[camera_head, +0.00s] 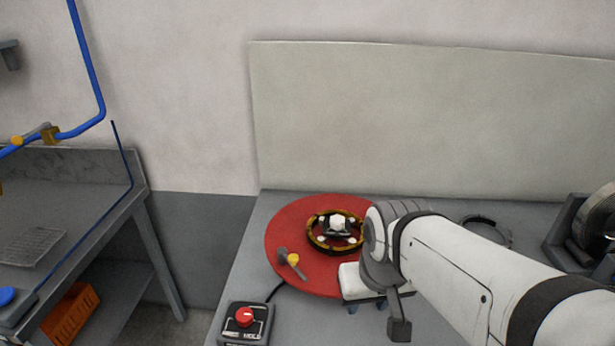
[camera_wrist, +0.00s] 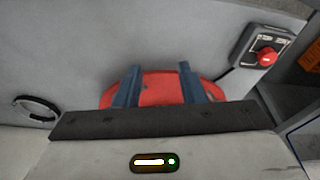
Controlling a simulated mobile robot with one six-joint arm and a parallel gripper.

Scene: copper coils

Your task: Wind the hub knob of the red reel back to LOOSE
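The red reel (camera_head: 290,225) lies flat on the grey bench as a wide disc. At its hub is a black and yellow ring (camera_head: 310,237) with a pale central piece (camera_head: 337,222); I cannot read any LOOSE mark there. My gripper (camera_head: 366,307) is at the reel's front right edge, with its blue fingertips pointing down, apart from the hub. In the wrist view my gripper (camera_wrist: 157,70) has its two blue fingers spread with nothing seen between them, and part of the red reel (camera_wrist: 160,88) shows behind them. My arm hides the reel's right side.
A dark control box (camera_head: 262,325) with a red knob (camera_head: 244,316) stands front left of the reel; its labels are too small to read. A small yellow-topped lever (camera_head: 293,260) is on the reel's left. A black ring (camera_head: 490,222) lies to the right. A pale panel (camera_head: 430,120) stands behind.

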